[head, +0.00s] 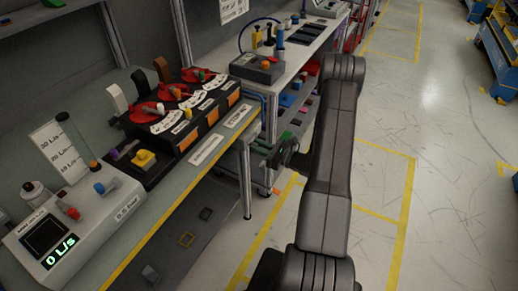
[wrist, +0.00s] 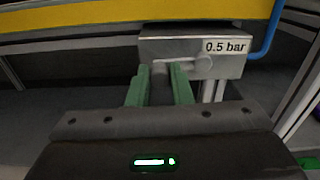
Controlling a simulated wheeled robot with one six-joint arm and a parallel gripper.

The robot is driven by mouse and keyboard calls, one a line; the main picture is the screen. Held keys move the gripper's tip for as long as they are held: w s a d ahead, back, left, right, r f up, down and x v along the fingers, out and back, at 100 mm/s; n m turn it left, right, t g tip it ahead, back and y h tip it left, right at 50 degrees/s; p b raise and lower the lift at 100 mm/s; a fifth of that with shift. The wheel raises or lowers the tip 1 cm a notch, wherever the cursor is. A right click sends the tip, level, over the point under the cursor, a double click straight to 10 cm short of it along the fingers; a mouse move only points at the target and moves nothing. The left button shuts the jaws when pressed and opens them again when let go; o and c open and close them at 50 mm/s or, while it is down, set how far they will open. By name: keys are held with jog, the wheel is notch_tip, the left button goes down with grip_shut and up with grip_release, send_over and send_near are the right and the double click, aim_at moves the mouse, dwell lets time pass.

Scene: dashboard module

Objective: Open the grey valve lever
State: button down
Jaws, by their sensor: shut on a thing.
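In the wrist view a grey box (wrist: 190,45) labelled "0.5 bar" sits under the yellow bench edge. The grey valve lever (wrist: 203,62) lies across its front, roughly level. My gripper (wrist: 160,72) has two green fingers at the left part of the lever, shut on it. The fingers partly hide the held part. In the head view my gripper (head: 284,156) is at the bench's front, below the top; the lever and its box cannot be made out there.
On the bench are a meter (head: 60,240) reading "0 L/s" and red-dialled units (head: 180,115) with several coloured handles. The yellow bench edge (wrist: 90,17) runs above my gripper. A blue hose (wrist: 268,30) hangs right of the grey box. The floor to the right is open.

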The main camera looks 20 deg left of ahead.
jog(key=w+f+n+b, duration=0.4)
jog(key=n+b, duration=1.3)
jog(key=b, duration=1.6)
jog(key=shift+w+d+f, duration=0.2)
jog(key=shift+w+f, duration=0.15)
jog(key=shift+f, duration=0.25)
jog(key=shift+b, duration=0.3)
jog(key=shift+r, duration=0.1)
jog(key=c, duration=1.3)
grip_release()
jog(key=s+d+p, duration=0.1)
jog(key=d+p, duration=0.1)
jog(key=d, duration=1.1)
jog(key=shift+d+p, duration=0.3)
jog(key=shift+d, duration=0.1)
